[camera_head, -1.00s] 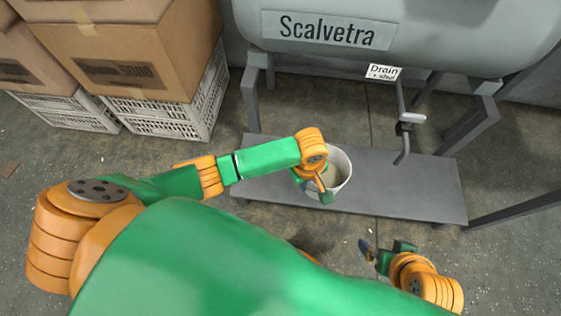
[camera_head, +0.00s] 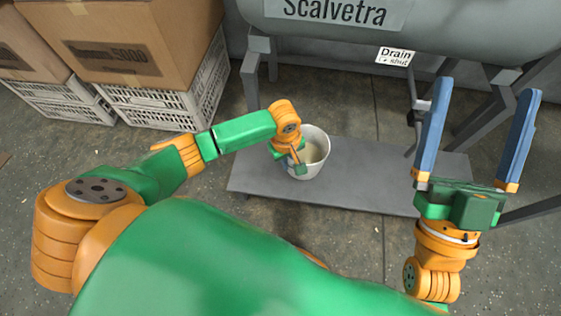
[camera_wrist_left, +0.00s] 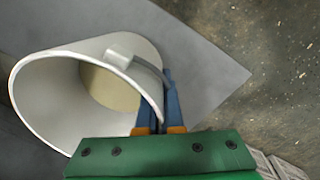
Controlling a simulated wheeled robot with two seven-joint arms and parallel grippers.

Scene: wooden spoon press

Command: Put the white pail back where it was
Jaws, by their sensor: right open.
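The white pail (camera_head: 316,165) is over the left half of the low grey platform (camera_head: 375,190), left of the drain pipe. It looks upright, with something pale inside or a pale bottom. I cannot tell whether it rests on the platform or hangs just above it. In the left wrist view its rim and side (camera_wrist_left: 60,65) fill the left part. My left gripper (camera_wrist_left: 160,103) is shut on the pail's wall near a grey tab at the rim. In the head view my left gripper (camera_head: 297,163) is partly hidden by its own wrist. My right gripper (camera_head: 478,130) is open and empty, blue fingers apart.
A large grey tank (camera_head: 450,35) on legs stands behind the platform, with a "Drain" sign (camera_head: 395,56) and a valve lever (camera_head: 421,105). My right fingers overlap the lever and tank legs in view. Cardboard boxes (camera_head: 130,40) on white crates (camera_head: 170,100) stand left.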

